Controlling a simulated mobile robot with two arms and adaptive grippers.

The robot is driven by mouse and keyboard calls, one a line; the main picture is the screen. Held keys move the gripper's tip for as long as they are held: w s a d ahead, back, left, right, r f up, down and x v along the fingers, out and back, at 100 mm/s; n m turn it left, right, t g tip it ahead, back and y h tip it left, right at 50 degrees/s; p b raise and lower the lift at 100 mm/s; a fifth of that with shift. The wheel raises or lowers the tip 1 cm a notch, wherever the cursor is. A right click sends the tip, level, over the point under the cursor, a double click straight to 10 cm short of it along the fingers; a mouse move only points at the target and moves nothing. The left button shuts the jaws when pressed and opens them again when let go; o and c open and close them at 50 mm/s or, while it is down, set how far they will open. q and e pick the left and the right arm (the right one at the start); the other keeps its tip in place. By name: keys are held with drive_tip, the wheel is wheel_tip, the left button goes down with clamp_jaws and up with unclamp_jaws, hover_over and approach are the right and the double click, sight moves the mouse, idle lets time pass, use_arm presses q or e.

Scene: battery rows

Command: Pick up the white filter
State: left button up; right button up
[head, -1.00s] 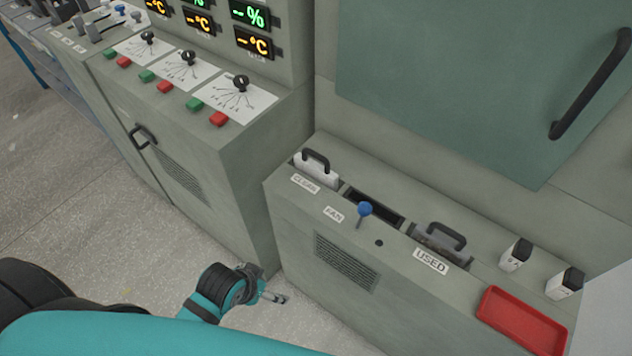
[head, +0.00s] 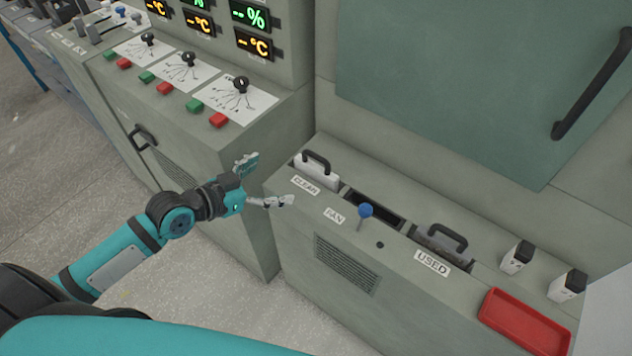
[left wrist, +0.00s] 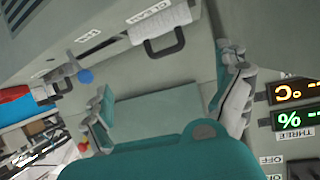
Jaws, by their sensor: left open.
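The white filter (head: 318,172) with a black handle sits in the slot behind the "CLEAN" label on the low grey cabinet (head: 310,225). It also shows at the top of the left wrist view (left wrist: 160,22), its black handle pointing towards the gripper side. My left gripper (head: 265,181) is open and empty, left of the filter and apart from it, near the cabinet's left edge. In the left wrist view its two fingers (left wrist: 170,100) are spread wide with nothing between them. My right gripper is not in view.
A blue-knobbed lever (head: 365,210) stands by the "FAN" label. A greyish filter (head: 440,240) with a black handle sits behind "USED". Two small white-and-black blocks and a red tray (head: 525,322) are at the right. The control console (head: 215,130) stands close behind my left gripper.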

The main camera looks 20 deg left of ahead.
use_arm(q)
approach(313, 165)
drive_tip(key=w+d, duration=0.1)
drive_tip(key=d+r, duration=0.1)
drive_tip(key=d, duration=0.1)
drive_tip(key=shift+w, duration=0.4)
drive_tip(key=shift+x, duration=2.7)
drive_tip(key=shift+a+f, duration=0.1)
drive_tip(key=shift+a, duration=0.05)
drive_tip(key=c, duration=1.6)
